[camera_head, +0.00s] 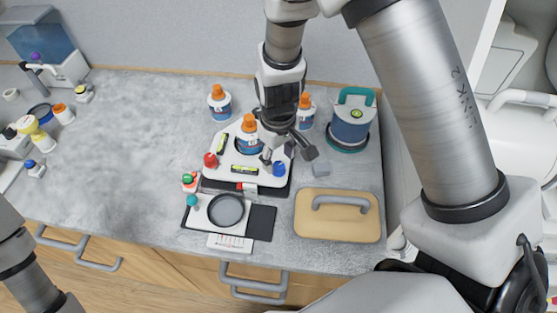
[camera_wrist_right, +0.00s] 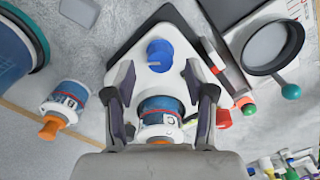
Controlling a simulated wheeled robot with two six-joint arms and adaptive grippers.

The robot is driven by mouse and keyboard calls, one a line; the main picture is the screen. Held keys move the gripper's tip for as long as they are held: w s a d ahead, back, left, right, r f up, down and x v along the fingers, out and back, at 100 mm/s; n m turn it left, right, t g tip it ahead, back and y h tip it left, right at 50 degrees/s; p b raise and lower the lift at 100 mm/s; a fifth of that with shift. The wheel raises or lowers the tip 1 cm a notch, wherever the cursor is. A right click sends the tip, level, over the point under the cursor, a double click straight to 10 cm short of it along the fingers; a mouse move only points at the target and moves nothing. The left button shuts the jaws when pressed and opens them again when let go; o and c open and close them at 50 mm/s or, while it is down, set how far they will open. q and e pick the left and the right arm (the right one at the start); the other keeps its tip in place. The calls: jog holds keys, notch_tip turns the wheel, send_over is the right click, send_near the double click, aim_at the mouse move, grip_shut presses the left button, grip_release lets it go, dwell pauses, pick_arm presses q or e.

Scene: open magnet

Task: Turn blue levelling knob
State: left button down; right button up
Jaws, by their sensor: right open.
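The blue levelling knob (camera_head: 279,169) sits on the front right corner of a white levelling plate (camera_head: 222,168) with a dark base. In the right wrist view the blue knob (camera_wrist_right: 160,55) lies just beyond and between the fingertips, with no visible contact. My right gripper (camera_head: 289,152) is open and empty, pointing down over the plate. It also shows in the wrist view (camera_wrist_right: 160,75), its two dark fingers spread apart. A bottle with an orange cap (camera_head: 250,125) stands on the plate. My left gripper is out of view; only part of its arm shows.
A red knob (camera_head: 210,160) is on the plate's left. Orange-capped bottles (camera_head: 219,102) stand behind, and a blue pot (camera_head: 350,122) stands to the right. A magnifier tray (camera_head: 262,222) and a tan lid with a handle (camera_head: 337,227) lie in front. The counter's left middle is clear.

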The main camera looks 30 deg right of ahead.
aim_at(279, 166)
notch_tip(279, 166, up, 10)
jog(key=shift+f, duration=0.15)
jog(key=shift+s, duration=0.1)
